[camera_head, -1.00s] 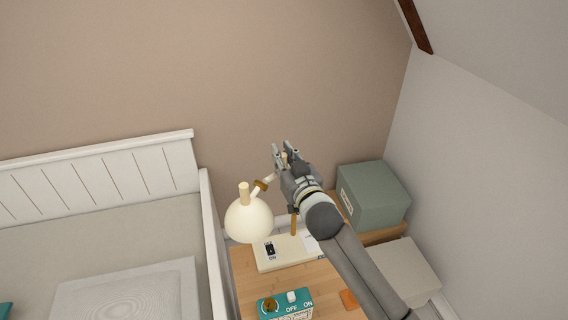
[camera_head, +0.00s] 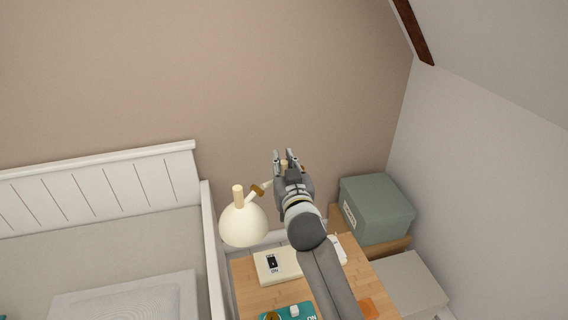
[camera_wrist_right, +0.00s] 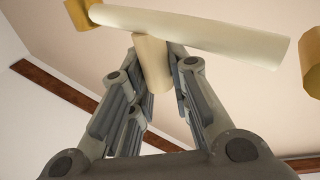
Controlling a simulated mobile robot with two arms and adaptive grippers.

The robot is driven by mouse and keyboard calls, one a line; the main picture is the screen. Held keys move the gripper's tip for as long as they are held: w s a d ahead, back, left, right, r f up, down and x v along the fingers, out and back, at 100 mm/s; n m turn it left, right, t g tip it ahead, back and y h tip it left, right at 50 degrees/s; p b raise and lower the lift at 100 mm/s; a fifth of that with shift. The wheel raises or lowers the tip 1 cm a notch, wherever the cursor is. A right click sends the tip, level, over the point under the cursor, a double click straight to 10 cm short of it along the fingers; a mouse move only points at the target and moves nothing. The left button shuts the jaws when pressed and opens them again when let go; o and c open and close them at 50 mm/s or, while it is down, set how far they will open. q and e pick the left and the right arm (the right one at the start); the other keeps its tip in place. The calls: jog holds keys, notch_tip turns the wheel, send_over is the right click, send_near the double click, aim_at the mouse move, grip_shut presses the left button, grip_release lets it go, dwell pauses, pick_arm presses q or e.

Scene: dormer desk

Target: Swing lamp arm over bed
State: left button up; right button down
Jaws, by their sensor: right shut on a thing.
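The lamp has a cream shade (camera_head: 243,226) with a pale knob on top, a cream arm (camera_head: 267,184) and brass joints. My right gripper (camera_head: 287,156) is shut on a short cream post, seen between the fingers in the right wrist view (camera_wrist_right: 152,62). The lamp arm's tube (camera_wrist_right: 195,32) crosses just beyond the fingertips there. My forearm hides the lamp's base. My left gripper is out of view.
On the desk are a cream switch box (camera_head: 278,265), a teal box (camera_head: 290,311) and an orange item (camera_head: 369,309). A green storage box (camera_head: 377,208) and a pale box (camera_head: 412,284) stand at right. The bed's mattress (camera_head: 120,244) lies at left, clear of tall objects.

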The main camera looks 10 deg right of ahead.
jog(key=c, duration=1.3)
grip_release()
jog(key=shift+a, duration=0.1)
jog(key=shift+s, duration=0.1)
jog(key=s, duration=1.1)
jog(key=shift+s+d, duration=0.3)
jog(key=shift+s, duration=0.1)
